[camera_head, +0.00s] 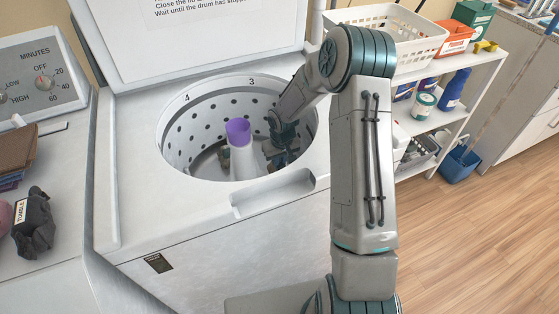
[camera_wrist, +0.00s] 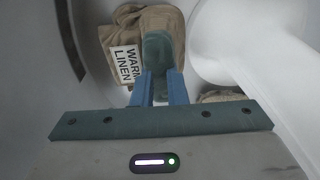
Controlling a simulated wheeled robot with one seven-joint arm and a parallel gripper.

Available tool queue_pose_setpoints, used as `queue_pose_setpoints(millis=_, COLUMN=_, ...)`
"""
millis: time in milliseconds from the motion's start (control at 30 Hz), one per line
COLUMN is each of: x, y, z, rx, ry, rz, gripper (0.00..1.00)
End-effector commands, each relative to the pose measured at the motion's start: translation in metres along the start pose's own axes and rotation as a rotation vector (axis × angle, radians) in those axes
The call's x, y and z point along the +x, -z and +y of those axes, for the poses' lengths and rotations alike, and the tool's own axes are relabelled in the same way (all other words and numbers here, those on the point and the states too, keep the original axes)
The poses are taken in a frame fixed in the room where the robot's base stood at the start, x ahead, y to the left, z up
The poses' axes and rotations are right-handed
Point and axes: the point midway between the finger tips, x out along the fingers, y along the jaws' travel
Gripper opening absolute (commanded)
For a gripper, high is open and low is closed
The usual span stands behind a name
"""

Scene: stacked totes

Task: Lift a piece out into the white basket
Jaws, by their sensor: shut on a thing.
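My gripper (camera_head: 281,145) reaches down into the washer drum (camera_head: 190,137), to the right of the central post. In the wrist view its two blue fingers (camera_wrist: 159,88) are shut on a teal cloth piece (camera_wrist: 158,52), which sticks out beyond the fingertips. A beige cloth piece (camera_wrist: 195,58) with a white "WARM LINEN" label lies behind and around the teal one; whether they touch is unclear. The white basket (camera_head: 397,42) stands on the shelf at the upper right, partly behind my arm.
The white post (camera_head: 243,162) with a purple top (camera_head: 238,131) rises mid-drum, close to my gripper. The raised lid (camera_head: 185,45) stands behind the opening. A dark "TUMBLE" piece (camera_head: 38,228) lies at left.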

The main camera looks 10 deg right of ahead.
Motion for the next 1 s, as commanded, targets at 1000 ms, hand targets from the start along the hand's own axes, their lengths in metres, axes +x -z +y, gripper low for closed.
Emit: queue_pose_setpoints(millis=1000, x=-0.061, y=0.008, z=-0.01, rx=0.0, ry=-0.001, rz=0.001, gripper=0.0)
